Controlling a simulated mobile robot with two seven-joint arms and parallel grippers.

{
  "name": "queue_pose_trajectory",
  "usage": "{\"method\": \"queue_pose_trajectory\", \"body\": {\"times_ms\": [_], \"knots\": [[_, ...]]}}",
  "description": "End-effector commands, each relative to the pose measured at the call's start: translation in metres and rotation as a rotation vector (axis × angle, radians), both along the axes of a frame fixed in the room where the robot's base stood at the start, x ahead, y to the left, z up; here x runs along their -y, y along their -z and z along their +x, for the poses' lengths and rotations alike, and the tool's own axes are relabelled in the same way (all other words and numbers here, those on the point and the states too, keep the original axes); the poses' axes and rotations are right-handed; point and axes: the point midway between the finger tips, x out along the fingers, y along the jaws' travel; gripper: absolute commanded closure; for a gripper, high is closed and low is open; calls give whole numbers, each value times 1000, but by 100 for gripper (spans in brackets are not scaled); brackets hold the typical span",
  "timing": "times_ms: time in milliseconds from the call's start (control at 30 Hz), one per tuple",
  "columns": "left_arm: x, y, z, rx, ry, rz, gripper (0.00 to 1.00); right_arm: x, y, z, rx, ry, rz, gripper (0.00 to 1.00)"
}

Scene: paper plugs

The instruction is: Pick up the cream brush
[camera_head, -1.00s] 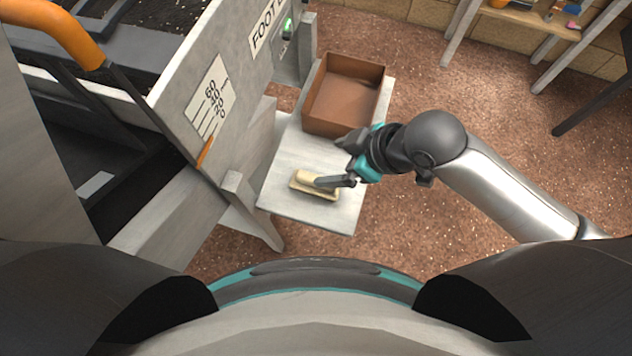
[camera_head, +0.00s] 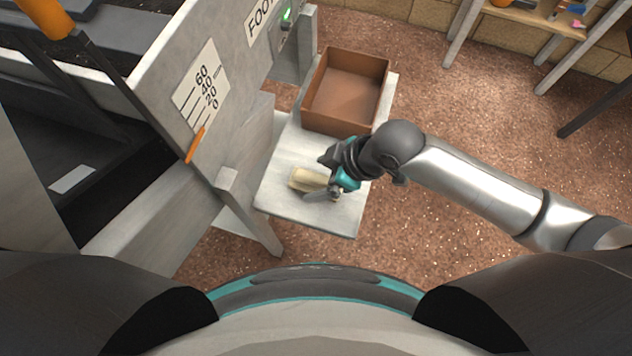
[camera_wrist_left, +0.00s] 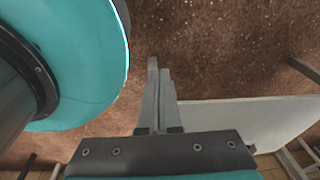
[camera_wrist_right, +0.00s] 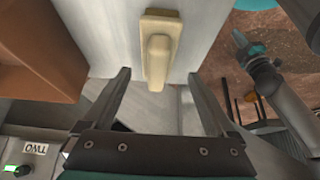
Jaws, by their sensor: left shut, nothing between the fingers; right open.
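The cream brush (camera_head: 306,178) lies on the pale table (camera_head: 285,205) in the head view, its right end hidden by my right gripper. The right wrist view shows the brush (camera_wrist_right: 158,45) as a flat cream block with a raised rounded handle. My right gripper (camera_head: 323,178) is open at the brush's right end. In the right wrist view its fingers (camera_wrist_right: 158,75) stand apart, with the handle's end showing between their tips; contact cannot be told. My left gripper (camera_wrist_left: 158,65) is shut and empty in the left wrist view, and is not seen in the head view.
An open brown box (camera_head: 345,92) stands at the back of the table, behind the brush. A large grey machine panel with a scale (camera_head: 203,90) rises close on the left. Reddish speckled floor (camera_head: 455,120) lies open to the right.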

Motion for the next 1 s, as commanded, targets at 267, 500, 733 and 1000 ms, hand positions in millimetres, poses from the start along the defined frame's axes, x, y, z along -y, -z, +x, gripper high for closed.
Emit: {"method": "queue_pose_trajectory", "body": {"times_ms": [267,500,733,1000], "knots": [[-5,20,2,5,-3,5,100,-13,31,9,0,0,1,9],[-20,24,20,34,-3,23,100,-22,46,12,0,-1,0,9],[-19,22,28,47,-3,21,100,-22,45,12,0,-1,0,12],[-18,22,24,41,-3,21,100,-22,45,12,1,0,0,43]]}}
